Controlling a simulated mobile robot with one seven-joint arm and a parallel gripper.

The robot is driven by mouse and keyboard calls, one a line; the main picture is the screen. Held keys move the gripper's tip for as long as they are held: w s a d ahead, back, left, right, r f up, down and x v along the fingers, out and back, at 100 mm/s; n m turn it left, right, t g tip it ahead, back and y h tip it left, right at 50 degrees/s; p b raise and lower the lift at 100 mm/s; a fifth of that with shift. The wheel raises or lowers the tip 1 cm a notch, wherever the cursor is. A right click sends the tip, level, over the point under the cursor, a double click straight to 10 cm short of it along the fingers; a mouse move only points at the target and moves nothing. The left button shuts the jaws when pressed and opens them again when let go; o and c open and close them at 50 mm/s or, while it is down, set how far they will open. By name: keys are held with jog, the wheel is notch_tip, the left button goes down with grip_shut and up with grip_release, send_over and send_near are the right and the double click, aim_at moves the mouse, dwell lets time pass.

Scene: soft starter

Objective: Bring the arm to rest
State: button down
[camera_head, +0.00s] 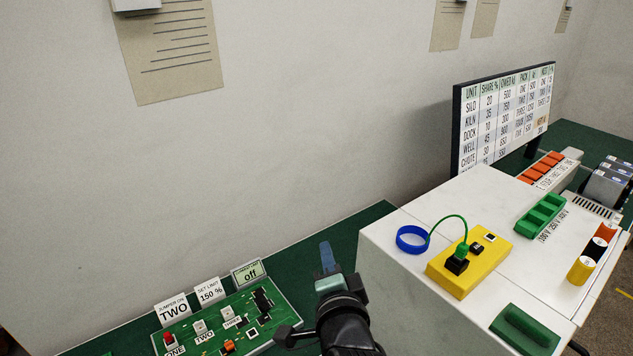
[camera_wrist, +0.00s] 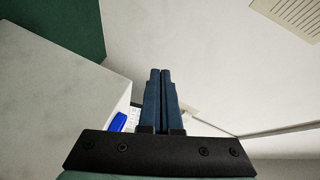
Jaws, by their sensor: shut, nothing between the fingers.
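My gripper (camera_head: 327,256) is raised in front of the wall, to the left of the white cabinet (camera_head: 400,274) and to the right of the green circuit board (camera_head: 250,310) in the head view. In the wrist view my gripper (camera_wrist: 160,75) points up the picture with its two blue fingers side by side and closed. Nothing is held between them. My dark wrist hides part of the green bench in the head view.
On the cabinet are a yellow box (camera_head: 470,262) with a green cable, a blue ring (camera_head: 411,239) and a green tray (camera_head: 541,214). A sign board (camera_head: 505,110) stands behind. Small signs (camera_head: 172,310) stand behind the circuit board.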

jog(key=s+a+r+n+t+b, duration=0.1)
jog(key=s+r+n+t, duration=0.15)
jog(key=r, duration=0.85)
jog(key=s+r+n+t+b, duration=0.1)
jog(key=r+n+t, duration=0.25)
jog(key=r, duration=0.65)
jog(key=s+r+n+t+h+b, duration=0.1)
jog(key=s+r+n+t, duration=0.4)
jog(key=s+r, duration=1)
notch_tip(320, 180, up, 3)
jog(key=shift+s+a+f+n+t+h+b, duration=0.2)
jog(key=shift+s+a+n+t+h+b, duration=0.15)
jog(key=shift+n+b, duration=0.6)
jog(key=shift+w, duration=0.15)
jog(key=shift+f, duration=0.1)
